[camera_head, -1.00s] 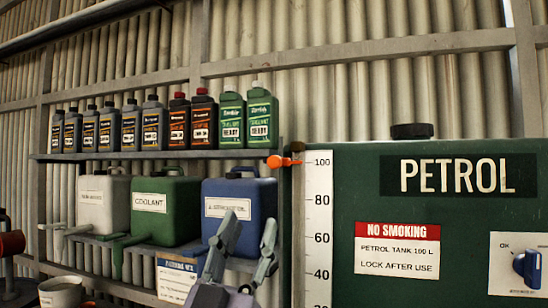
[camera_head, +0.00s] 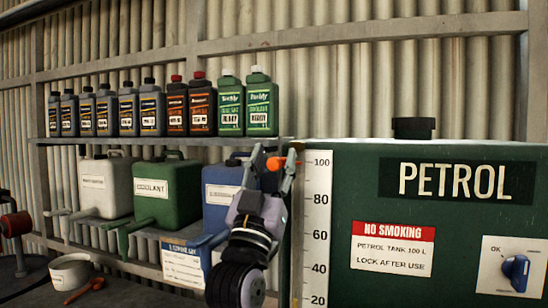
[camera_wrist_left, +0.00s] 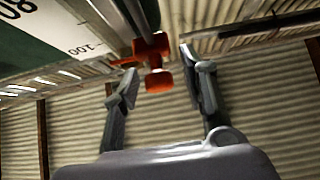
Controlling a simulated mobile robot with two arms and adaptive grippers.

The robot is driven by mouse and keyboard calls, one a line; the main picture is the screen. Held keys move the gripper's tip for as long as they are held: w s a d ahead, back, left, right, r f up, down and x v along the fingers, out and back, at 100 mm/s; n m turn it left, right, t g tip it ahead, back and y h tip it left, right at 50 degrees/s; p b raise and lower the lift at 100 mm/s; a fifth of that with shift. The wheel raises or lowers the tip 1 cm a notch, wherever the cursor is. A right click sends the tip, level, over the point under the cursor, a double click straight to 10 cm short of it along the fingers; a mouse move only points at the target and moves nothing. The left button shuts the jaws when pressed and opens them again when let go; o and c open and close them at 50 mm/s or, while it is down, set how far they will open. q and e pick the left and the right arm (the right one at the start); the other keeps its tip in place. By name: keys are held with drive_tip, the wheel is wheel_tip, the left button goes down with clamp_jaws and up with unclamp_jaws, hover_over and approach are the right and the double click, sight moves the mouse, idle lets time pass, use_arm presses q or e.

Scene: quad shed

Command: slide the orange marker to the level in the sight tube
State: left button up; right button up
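The orange marker (camera_head: 275,163) sits near the 100 mark at the top of the white scale (camera_head: 316,230) on the left side of the petrol tank. My left gripper (camera_head: 272,166) is raised at the marker, with one finger on each side of it in the head view. In the left wrist view the orange marker (camera_wrist_left: 154,62) lies beyond and between the two open fingertips (camera_wrist_left: 161,75), with gaps showing on both sides. The sight tube beside the scale is partly hidden by my gripper, and I cannot make out its level. My right gripper is not in view.
The green petrol tank (camera_head: 455,240) stands at the right with a blue knob (camera_head: 516,270). A shelf (camera_head: 170,141) with several bottles and larger canisters is to the left.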

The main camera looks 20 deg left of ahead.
use_arm(q)
clamp_jaws()
idle(0.5)
idle(0.3)
